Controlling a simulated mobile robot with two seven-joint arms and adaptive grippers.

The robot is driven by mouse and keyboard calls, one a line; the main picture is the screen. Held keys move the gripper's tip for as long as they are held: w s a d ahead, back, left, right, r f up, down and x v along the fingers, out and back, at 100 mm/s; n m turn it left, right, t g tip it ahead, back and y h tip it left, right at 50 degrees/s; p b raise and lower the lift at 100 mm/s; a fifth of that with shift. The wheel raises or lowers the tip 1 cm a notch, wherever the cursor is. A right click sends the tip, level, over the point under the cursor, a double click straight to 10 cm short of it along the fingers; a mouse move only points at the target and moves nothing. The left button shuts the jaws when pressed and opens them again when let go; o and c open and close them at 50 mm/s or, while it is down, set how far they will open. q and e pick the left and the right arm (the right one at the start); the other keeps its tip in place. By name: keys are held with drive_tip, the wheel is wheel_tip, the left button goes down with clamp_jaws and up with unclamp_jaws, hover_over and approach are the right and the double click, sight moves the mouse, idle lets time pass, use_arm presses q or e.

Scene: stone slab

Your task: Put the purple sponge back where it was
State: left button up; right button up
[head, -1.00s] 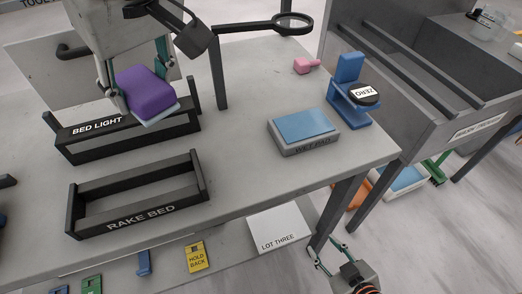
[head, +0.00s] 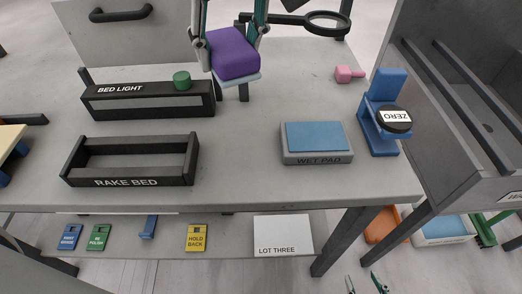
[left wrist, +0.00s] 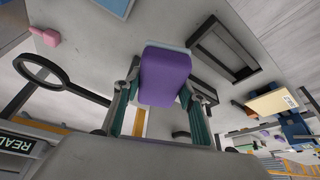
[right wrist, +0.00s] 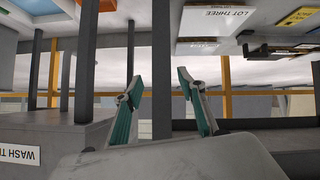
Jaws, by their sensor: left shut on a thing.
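The purple sponge (head: 232,53) has a pale blue-grey layer underneath and is held above the back of the slab, right of the BED LIGHT tray. It also fills the middle of the left wrist view (left wrist: 164,76). My left gripper (head: 232,60) is shut on it, one finger at each side. The grey wet pad holder (head: 316,158) with a blue top stands on the slab, in front and to the right of the sponge. My right gripper (right wrist: 163,85) is open and empty; in the head view its fingertips (head: 366,284) show at the bottom edge, below the slab.
The BED LIGHT tray (head: 140,112) has a green round thing (head: 182,80) at its right end. The RAKE BED tray (head: 130,182) is in front. A blue stand (head: 385,88) with a ZERO disc, a pink piece (head: 348,74) and a magnifier ring (head: 326,22) are right.

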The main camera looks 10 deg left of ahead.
use_arm(q)
drive_tip(key=shift+w+d, duration=0.1)
drive_tip(key=shift+d, duration=0.3)
drive_tip(key=shift+f, duration=0.35)
drive_tip(key=b, duration=0.2)
hover_over(241, 147)
drive_tip(key=s, duration=0.1)
wheel_tip(241, 147, down, 6)
drive_tip(key=f+b, duration=0.1)
drive_tip(key=f, duration=0.4)
drive_tip(key=d+f+b, duration=0.1)
drive_tip(key=f, duration=0.1)
drive_tip(key=shift+f+b, duration=0.25)
drive_tip(key=shift+b, duration=0.1)
drive_tip(key=shift+f, duration=0.85)
wheel_tip(241, 147, down, 3)
drive_tip(key=shift+s+f+b, duration=0.1)
drive_tip(key=shift+s+b, duration=0.05)
drive_tip(key=shift+b, duration=0.65)
drive_tip(key=shift+f, duration=0.55)
drive_tip(key=shift+r, duration=0.15)
drive_tip(key=o, duration=1)
drive_tip(key=shift+o, duration=0.2)
use_arm(e)
drive_tip(key=shift+w+a+y, duration=0.25)
drive_tip(key=shift+a+y, duration=0.05)
drive_tip(key=shift+a, duration=0.4)
drive_tip(key=shift+w+a+y, duration=0.2)
drive_tip(key=shift+a+y, duration=0.1)
drive_tip(key=shift+a, duration=0.35)
